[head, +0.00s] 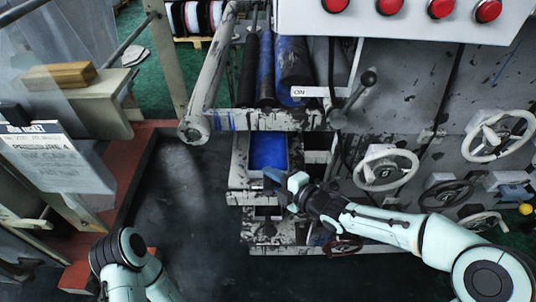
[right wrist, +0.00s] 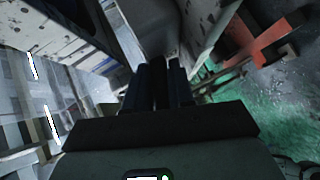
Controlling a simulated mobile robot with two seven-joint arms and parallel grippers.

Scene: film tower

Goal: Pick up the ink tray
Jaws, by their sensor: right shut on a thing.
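The ink tray (head: 268,152) is a pale, open box with blue ink inside. It sits low in the press, below the rollers, in the middle of the head view. My right gripper (head: 270,180) is at the tray's near end, shut on its near edge. In the right wrist view my two dark fingers (right wrist: 161,82) are close together against a grey wall; the exact contact is hard to see. My left arm shows at the bottom left of the head view, but its gripper is out of the picture.
Blue and black rollers (head: 268,70) and a spattered crossbar are above the tray. Handwheels (head: 386,168) and a lever (head: 352,100) project at the right. A red-edged platform (head: 130,180) with a sign (head: 60,157) stands at the left. The dark floor (head: 190,220) between is clear.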

